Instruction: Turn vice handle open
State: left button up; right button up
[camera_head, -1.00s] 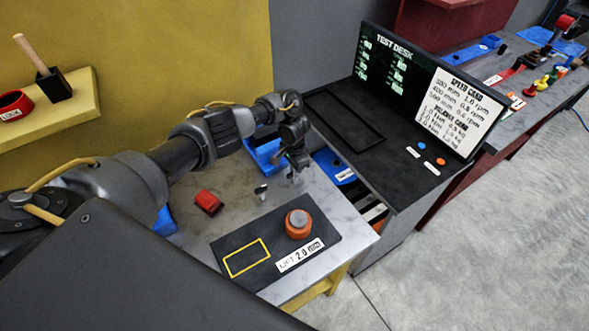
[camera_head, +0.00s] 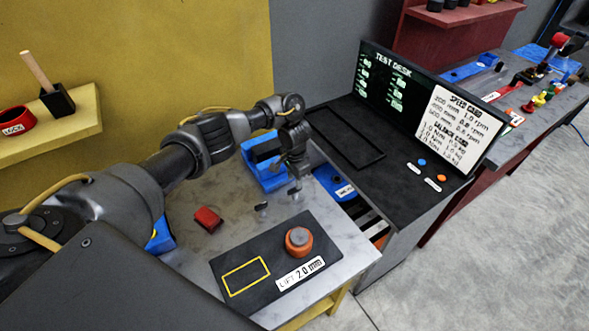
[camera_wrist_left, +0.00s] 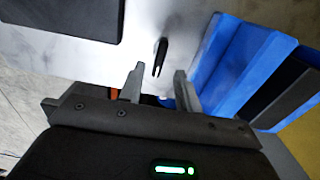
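A small dark handle with a pale tip (camera_head: 262,207) stands on the grey bench top, left of my left gripper. In the left wrist view a dark handle (camera_wrist_left: 160,57) lies just ahead of the gap between the fingers, apart from them. A blue block with a dark inset (camera_head: 262,172), which may be the vice, sits behind my gripper; a blue stepped body (camera_wrist_left: 232,65) fills the right of the wrist view. My left gripper (camera_head: 294,192) points down over the bench; the wrist view shows its fingers (camera_wrist_left: 158,84) apart and empty. My right gripper is out of view.
A black plate (camera_head: 236,254) with an orange knob (camera_head: 299,241) lies at the bench front. A red block (camera_head: 208,219) lies left of the handle. The black test desk (camera_head: 385,185) adjoins the bench on the right. A yellow shelf (camera_head: 75,125) is at left.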

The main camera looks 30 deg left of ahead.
aim_at(294, 188)
pick_arm(q)
notch_tip(294, 188, up, 6)
jog(key=shift+r, duration=0.25)
jog(key=shift+s+f, duration=0.1)
jog(key=shift+f, duration=0.05)
dwell(0.5)
